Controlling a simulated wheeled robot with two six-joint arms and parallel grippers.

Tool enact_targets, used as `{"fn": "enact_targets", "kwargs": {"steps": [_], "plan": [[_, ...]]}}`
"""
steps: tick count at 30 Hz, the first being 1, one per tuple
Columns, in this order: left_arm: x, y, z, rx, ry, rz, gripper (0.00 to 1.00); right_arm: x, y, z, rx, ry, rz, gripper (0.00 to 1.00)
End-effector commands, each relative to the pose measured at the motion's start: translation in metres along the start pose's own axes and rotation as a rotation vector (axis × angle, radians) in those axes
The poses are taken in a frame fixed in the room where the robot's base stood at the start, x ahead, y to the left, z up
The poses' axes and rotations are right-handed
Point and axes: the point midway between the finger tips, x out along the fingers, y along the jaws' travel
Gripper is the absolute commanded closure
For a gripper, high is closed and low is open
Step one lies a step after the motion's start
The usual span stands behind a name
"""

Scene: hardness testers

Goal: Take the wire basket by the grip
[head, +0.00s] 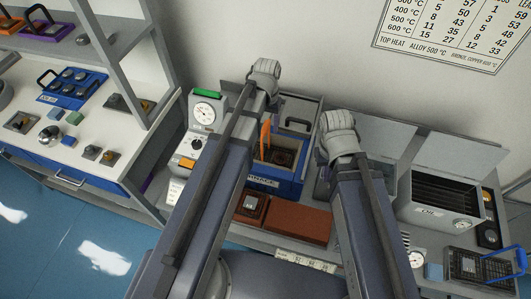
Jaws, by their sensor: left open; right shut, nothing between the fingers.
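The wire basket (466,264) is a dark mesh basket at the lower right of the head view, on the bench's right end. Its blue grip (521,262) sticks out to the right, close to the picture's edge. The fingers of both grippers are hidden or out of view, so I see nothing held. Neither arm touches the basket.
A grey open-fronted oil tank (432,212) stands behind the basket. A blue furnace box (262,182), a dial tester (204,112) and a brown block (300,222) crowd the middle. A shelf post stands left.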

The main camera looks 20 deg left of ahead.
Motion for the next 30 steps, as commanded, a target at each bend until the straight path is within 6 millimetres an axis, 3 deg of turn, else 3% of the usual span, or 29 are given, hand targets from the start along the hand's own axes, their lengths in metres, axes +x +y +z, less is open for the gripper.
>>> {"fn": "enact_targets", "kwargs": {"steps": [1, 9, 18, 30], "plan": [[0.012, -0.001, 0.001, -0.001, 0.000, 0.000, 0.38, 0.012, -0.001, -0.001, 0.000, 0.000, 0.000, 1.00], [0.042, -0.004, 0.002, 0.000, 0.000, 0.000, 0.38, 0.042, -0.004, -0.003, 0.000, 0.000, 0.000, 1.00], [0.041, -0.004, 0.002, 0.000, 0.000, 0.000, 0.39, 0.041, -0.004, -0.002, 0.000, 0.000, 0.000, 1.00], [0.041, -0.004, 0.002, 0.000, 0.000, 0.000, 0.84, 0.041, -0.004, -0.002, 0.000, 0.000, 0.000, 1.00]]}}
